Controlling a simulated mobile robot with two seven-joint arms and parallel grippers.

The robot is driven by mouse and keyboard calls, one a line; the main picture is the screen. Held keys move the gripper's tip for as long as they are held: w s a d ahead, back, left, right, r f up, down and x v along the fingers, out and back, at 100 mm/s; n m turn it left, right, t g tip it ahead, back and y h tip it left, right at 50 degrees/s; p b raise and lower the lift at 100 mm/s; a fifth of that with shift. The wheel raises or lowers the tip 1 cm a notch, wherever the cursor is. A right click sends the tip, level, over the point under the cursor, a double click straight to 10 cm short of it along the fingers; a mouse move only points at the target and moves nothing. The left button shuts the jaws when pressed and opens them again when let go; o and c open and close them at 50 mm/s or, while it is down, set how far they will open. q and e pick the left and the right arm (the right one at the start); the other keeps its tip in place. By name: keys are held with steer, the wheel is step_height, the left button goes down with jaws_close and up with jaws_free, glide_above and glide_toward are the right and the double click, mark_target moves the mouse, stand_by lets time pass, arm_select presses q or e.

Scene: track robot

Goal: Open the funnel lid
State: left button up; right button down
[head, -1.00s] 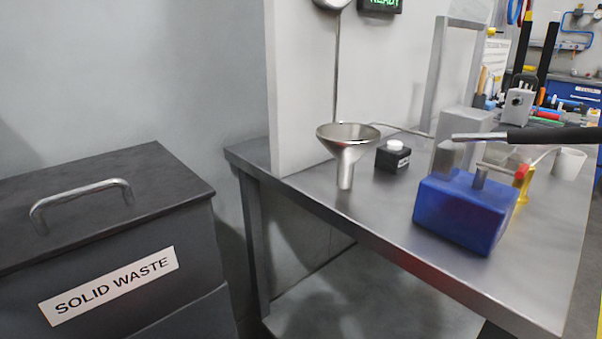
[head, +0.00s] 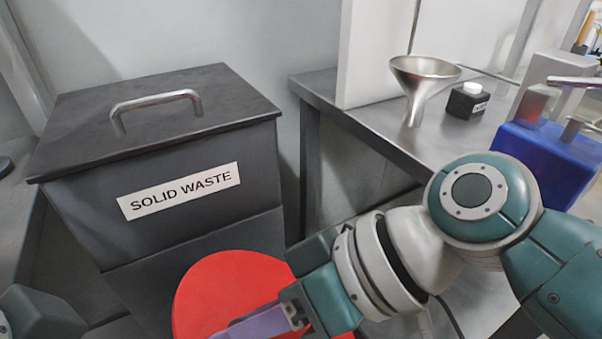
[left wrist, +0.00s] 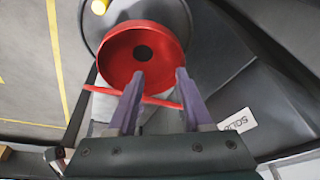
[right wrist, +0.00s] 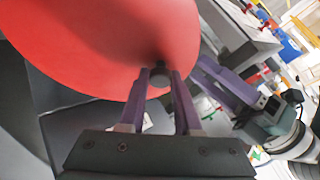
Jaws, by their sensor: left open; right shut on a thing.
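The red funnel (left wrist: 158,48) shows as an open bowl with a dark central hole in the left wrist view, on a grey drum (left wrist: 88,25). A thin red edge (left wrist: 92,89) below it looks like its lid, seen nearly edge-on. The red lid (right wrist: 110,45) fills the upper left of the right wrist view; it shows as a red disc in the head view (head: 215,290). My right gripper (right wrist: 160,78) is shut on the lid's dark knob (right wrist: 159,72). My left gripper (left wrist: 158,73) is open and empty, its fingertips over the funnel's near rim; contact cannot be told.
A dark solid waste bin (head: 165,130) with a handle stands behind the red disc. A steel bench (head: 350,105) at the right bears a metal funnel (head: 424,75), a small black bottle (head: 466,103) and a blue block (head: 545,150). A yellow cap (left wrist: 100,7) is on the drum.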

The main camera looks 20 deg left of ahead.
steer(key=c, duration=0.7)
jaws_free()
steer(key=p+v, duration=0.1)
steer(key=v, duration=0.9)
steer(key=shift+p, duration=0.4)
